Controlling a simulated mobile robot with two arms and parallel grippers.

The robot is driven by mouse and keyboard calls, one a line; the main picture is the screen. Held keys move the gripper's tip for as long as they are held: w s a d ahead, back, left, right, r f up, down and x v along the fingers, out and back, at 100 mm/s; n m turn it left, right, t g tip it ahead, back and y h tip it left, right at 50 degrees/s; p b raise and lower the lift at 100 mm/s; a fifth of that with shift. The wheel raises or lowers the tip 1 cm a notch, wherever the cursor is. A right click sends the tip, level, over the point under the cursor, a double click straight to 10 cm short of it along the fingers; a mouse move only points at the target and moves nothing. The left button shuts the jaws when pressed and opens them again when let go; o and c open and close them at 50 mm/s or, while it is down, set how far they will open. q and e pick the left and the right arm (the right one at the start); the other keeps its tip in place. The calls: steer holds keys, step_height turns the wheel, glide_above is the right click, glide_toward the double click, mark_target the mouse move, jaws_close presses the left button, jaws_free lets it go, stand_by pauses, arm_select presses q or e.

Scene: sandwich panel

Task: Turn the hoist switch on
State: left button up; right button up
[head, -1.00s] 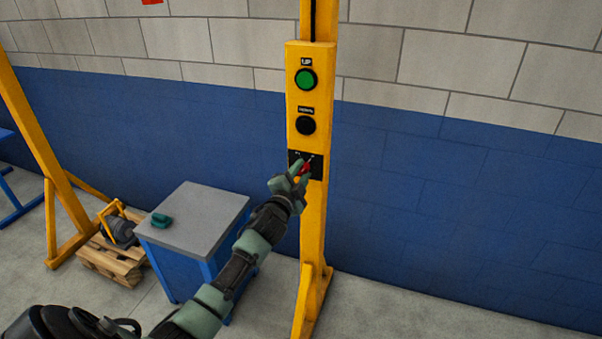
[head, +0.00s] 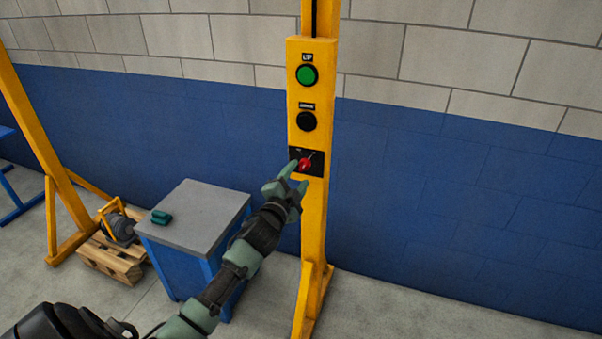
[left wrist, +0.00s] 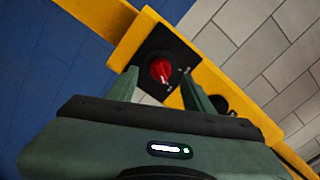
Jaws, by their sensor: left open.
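The red rotary hoist switch (head: 305,162) sits on a black plate low on the yellow control panel (head: 294,88). It also shows in the left wrist view (left wrist: 160,70), its white pointer turned towards a mark on the plate. My left gripper (head: 295,178) is open and empty, just in front of and slightly below the switch. In the left wrist view its two fingers (left wrist: 158,90) stand apart either side of the knob, and I see no contact. My right gripper is not in view.
Above the switch are a black button (head: 306,121) and a green UP button (head: 307,75). A blue cabinet (head: 195,215) with a teal object (head: 161,217) on top stands left of the post. A pallet (head: 110,258) with a motor lies further left.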

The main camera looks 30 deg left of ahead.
arm_select(q)
steer(key=shift+b+v, duration=0.3)
steer(key=shift+v, duration=1.6)
